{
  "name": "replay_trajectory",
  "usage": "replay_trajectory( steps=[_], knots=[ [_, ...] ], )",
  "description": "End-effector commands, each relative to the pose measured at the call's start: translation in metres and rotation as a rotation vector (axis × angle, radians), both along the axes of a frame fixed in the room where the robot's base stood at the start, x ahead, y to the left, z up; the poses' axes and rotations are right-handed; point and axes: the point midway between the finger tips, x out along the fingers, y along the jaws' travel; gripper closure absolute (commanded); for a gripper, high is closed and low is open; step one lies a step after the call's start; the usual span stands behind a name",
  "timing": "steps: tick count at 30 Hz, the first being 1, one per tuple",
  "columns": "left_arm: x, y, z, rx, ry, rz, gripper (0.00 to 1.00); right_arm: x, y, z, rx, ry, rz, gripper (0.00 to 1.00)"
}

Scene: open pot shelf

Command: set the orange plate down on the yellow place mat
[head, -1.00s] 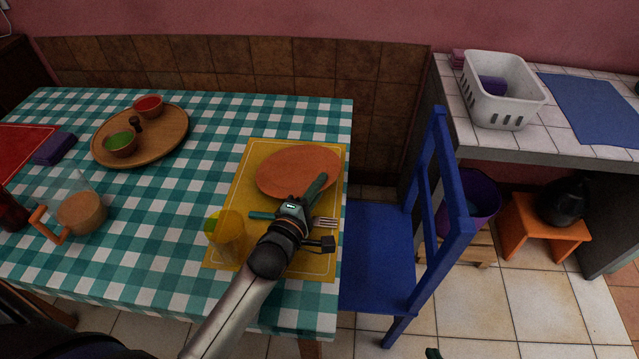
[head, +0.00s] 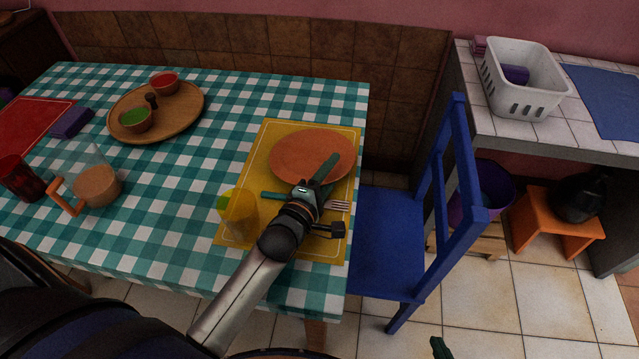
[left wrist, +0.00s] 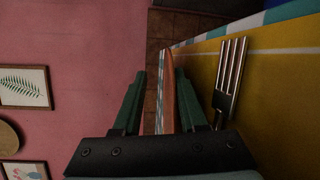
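The orange plate (head: 306,152) lies on the upper part of the yellow place mat (head: 258,160) and looks flat in the head view. My left gripper (head: 324,170) is at the plate's near edge, with a green finger over the plate. In the left wrist view the two fingers (left wrist: 160,95) stand apart, one on each side of the plate's thin edge (left wrist: 170,100), with a gap on the left finger's side. A green tip, likely of my right gripper (head: 440,347), shows at the bottom edge; its opening is hidden.
A fork (head: 340,206) lies on the mat beneath my left gripper, close beside it. A yellow cup (head: 238,216) stands at the mat's lower left. A blue chair (head: 390,240) stands at the table's right edge.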

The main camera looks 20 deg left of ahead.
Motion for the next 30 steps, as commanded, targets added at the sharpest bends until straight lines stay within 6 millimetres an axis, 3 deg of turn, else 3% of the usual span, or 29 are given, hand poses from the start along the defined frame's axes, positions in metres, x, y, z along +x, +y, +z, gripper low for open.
replay_trajectory(
  steps=[18, 24, 30],
  knots=[
    [-0.103, 0.008, 0.011, -0.001, -0.001, 0.000, 0.60, 0.002, -0.004, 0.010, -0.003, -0.015, -0.008, 1.00],
    [-0.118, 0.009, 0.013, 0.000, -0.003, 0.000, 0.60, -0.001, -0.006, 0.008, -0.006, -0.008, -0.012, 1.00],
    [-0.121, 0.009, 0.014, 0.001, -0.005, 0.000, 0.60, -0.001, -0.006, 0.008, -0.006, -0.007, -0.012, 1.00]
  ],
)
